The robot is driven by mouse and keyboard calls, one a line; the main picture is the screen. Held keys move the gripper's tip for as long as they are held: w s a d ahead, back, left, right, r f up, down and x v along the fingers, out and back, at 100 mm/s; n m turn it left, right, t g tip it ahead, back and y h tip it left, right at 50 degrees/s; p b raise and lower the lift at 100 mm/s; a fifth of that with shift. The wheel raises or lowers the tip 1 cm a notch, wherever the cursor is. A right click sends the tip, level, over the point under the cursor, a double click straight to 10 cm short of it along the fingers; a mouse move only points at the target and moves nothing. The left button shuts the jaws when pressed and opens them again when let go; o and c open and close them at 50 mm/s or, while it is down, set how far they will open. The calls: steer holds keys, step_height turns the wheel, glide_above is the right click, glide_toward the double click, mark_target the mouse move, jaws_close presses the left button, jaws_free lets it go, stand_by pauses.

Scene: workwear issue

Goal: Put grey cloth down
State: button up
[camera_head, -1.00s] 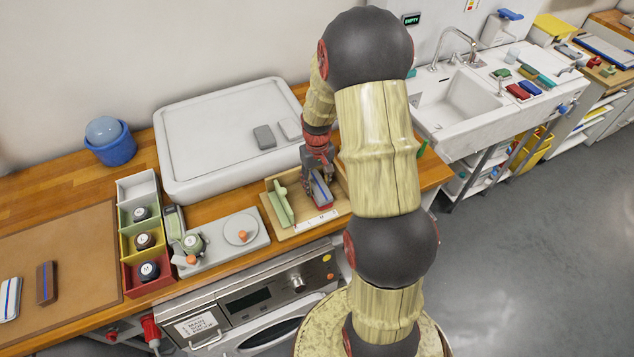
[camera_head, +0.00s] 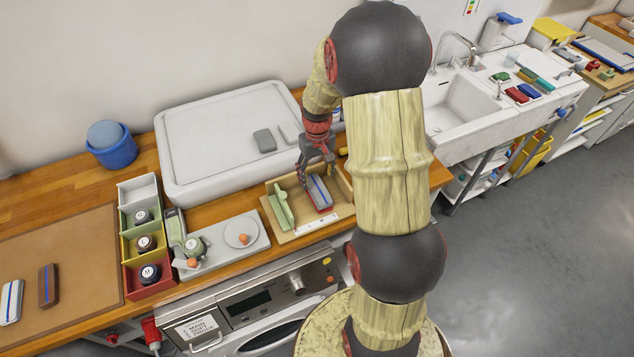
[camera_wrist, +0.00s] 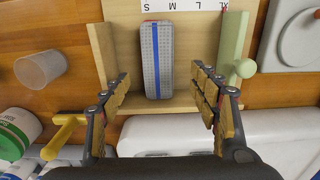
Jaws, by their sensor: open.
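The grey cloth (camera_head: 319,191), folded with a blue stripe, lies in the wooden tray (camera_head: 285,238), on top of something red (camera_head: 323,209) that shows at its edge. In the wrist view the grey cloth (camera_wrist: 148,60) lies lengthwise between the tray's sides, near the size letters. My gripper (camera_head: 318,179) is just above the cloth, open and empty. In the wrist view my gripper (camera_wrist: 161,85) has its fingers spread on both sides of the cloth, apart from it.
A green piece (camera_head: 280,208) stands at the tray's left side. A grey board (camera_head: 218,251) with a plate and coloured boxes (camera_head: 149,272) lie further left. A large white tray (camera_head: 215,150) is behind, holding a grey block (camera_head: 264,139). A clear cup (camera_wrist: 42,70) stands beside the wooden tray.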

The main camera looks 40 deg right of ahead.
mark_target(317, 188)
steer(key=s+a+r+n+t, duration=0.1)
steer(key=s+a+r, duration=0.2)
steer(key=a+r, duration=0.6)
steer(key=s+a+r+t, duration=0.25)
steer(key=a+r, duration=0.25)
steer(key=r, duration=0.7)
steer(key=s+a+r+n+t, duration=0.1)
steer(key=s+a+r+t, duration=0.1)
steer(key=s+a+r, duration=0.3)
steer(key=s+a, duration=0.4)
steer(key=s, duration=0.3)
steer(key=shift+s+r+n, duration=0.2)
steer(key=shift+s+n, duration=0.2)
steer(key=shift+f, duration=0.1)
step_height(317, 188, down, 8)
steer(key=b, duration=0.7)
steer(key=shift+b, duration=0.4)
